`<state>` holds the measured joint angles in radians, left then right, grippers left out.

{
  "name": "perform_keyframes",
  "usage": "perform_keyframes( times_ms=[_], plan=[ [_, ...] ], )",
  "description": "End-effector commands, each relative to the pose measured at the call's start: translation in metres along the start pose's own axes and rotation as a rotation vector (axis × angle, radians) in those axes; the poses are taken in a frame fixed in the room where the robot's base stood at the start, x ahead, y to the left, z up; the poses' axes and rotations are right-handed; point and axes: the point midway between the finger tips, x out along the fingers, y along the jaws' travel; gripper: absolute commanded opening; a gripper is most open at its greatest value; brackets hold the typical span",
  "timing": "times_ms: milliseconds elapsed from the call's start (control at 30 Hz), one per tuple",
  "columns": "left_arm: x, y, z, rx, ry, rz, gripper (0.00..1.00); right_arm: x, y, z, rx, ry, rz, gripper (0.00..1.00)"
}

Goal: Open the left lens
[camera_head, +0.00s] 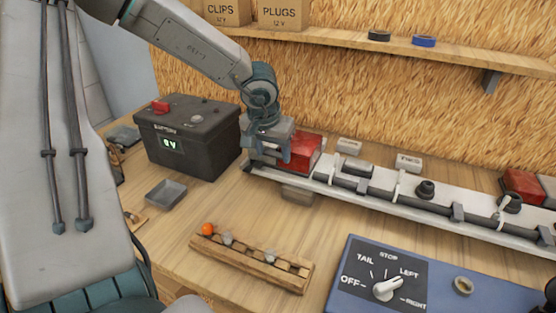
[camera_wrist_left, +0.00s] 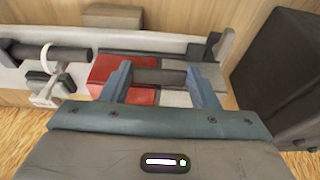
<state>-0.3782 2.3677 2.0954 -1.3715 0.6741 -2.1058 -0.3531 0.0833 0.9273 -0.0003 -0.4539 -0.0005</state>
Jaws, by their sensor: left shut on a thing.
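The left lens (camera_head: 304,151) is a red block at the left end of the long pale trailer light bar (camera_head: 380,200). My left gripper (camera_head: 277,158) is at that end, with its fingers down over the lens's left side. In the left wrist view, the red lens (camera_wrist_left: 112,72) lies at and beside the left finger of the gripper (camera_wrist_left: 160,80), and part of it shows between the fingers. The gripper is shut on it. The fingers and palm hide part of the lens. The lens still sits at the bar. My right gripper is not seen.
A black battery box (camera_head: 188,137) reading 0V stands left of the bar. A small grey tray (camera_head: 167,193), a wooden bulb rack (camera_head: 250,262) and a blue switch box (camera_head: 430,280) lie in front. Another red lens (camera_head: 522,184) is at the right.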

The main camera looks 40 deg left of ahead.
Motion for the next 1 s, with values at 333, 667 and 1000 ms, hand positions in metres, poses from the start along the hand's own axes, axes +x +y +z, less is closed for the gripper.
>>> perform_keyframes(
  times_ms=[333,667,1000],
  plan=[
    [-0.014,0.0,-0.011,-0.001,0.002,-0.001,0.46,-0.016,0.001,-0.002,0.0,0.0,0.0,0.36],
    [-0.033,0.0,-0.026,0.0,0.003,-0.001,0.46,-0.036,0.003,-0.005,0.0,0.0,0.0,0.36],
    [-0.034,0.0,-0.028,0.0,0.001,0.0,0.46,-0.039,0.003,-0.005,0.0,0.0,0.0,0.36]
  ],
)
